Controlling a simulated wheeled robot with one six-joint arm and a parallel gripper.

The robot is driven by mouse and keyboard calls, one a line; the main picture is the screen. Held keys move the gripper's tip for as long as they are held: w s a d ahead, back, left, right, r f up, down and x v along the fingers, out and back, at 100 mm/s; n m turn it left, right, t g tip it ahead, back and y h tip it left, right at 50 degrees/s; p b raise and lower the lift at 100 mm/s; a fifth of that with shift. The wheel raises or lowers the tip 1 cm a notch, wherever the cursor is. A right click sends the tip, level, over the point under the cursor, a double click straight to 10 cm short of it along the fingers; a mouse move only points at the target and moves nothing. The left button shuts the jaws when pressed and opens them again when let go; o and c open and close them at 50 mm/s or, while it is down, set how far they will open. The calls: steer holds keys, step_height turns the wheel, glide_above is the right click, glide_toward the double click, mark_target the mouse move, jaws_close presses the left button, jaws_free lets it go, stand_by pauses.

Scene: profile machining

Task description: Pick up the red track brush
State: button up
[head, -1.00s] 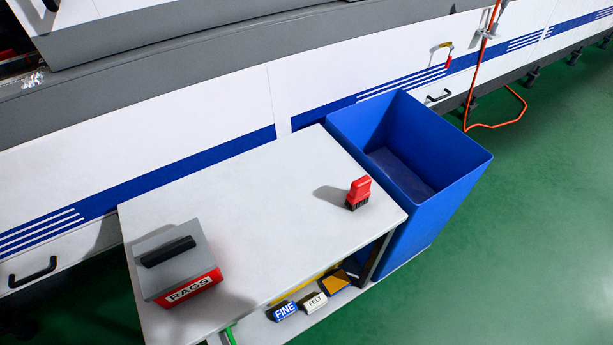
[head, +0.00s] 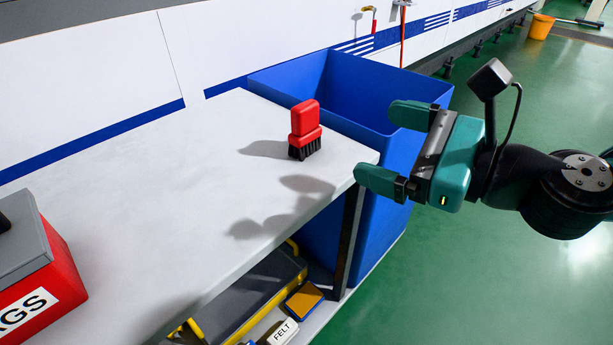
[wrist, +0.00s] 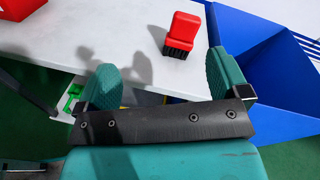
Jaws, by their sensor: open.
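The red track brush (head: 305,125) stands upright on its black bristles on the white tabletop (head: 180,190), near the right end of the table. It also shows in the wrist view (wrist: 183,35), beyond and between the fingertips. My gripper (head: 385,148) is open and empty, to the right of the brush in the head view, beside the table's right edge. Its two teal fingers point toward the brush and do not touch it. In the wrist view my gripper (wrist: 165,75) shows both fingers apart, with nothing between them.
A blue open bin (head: 375,150) stands at the table's right end, close behind my gripper. A red and grey rags box (head: 45,265) sits at the left. A lower shelf holds a felt block (head: 283,332) and a yellow-edged grey case (head: 235,300). Tabletop around the brush is clear.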

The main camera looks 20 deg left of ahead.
step_height(320, 180, down, 5)
steer(key=w+m+t+b, duration=0.2)
steer(key=m, duration=0.3)
steer(key=p, duration=1.2)
glide_toward(310, 126)
steer(key=shift+m+t, duration=0.3)
steer(key=shift+m, duration=0.1)
steer(key=x, duration=0.5)
steer(key=shift+s+a+r, duration=0.1)
steer(key=shift+a+r, duration=0.1)
steer(key=shift+r, duration=0.15)
steer(key=a+p, duration=0.1)
steer(key=p, duration=0.2)
steer(key=shift+w+a+p, duration=0.1)
steer(key=shift+w+p, duration=0.2)
steer(key=shift+w, duration=0.1)
steer(key=p, duration=0.3)
steer(key=shift+w+a+f, duration=0.1)
steer(key=shift+a+f, duration=0.1)
steer(key=shift+a, duration=0.2)
steer(key=shift+a+f, duration=0.1)
steer(key=shift+f, duration=0.05)
steer(key=shift+p+x, duration=0.5)
steer(key=shift+x, duration=2.1)
steer(key=shift+f, duration=0.2)
steer(key=c, duration=1)
steer(key=shift+r, duration=0.1)
steer(key=shift+c, duration=0.2)
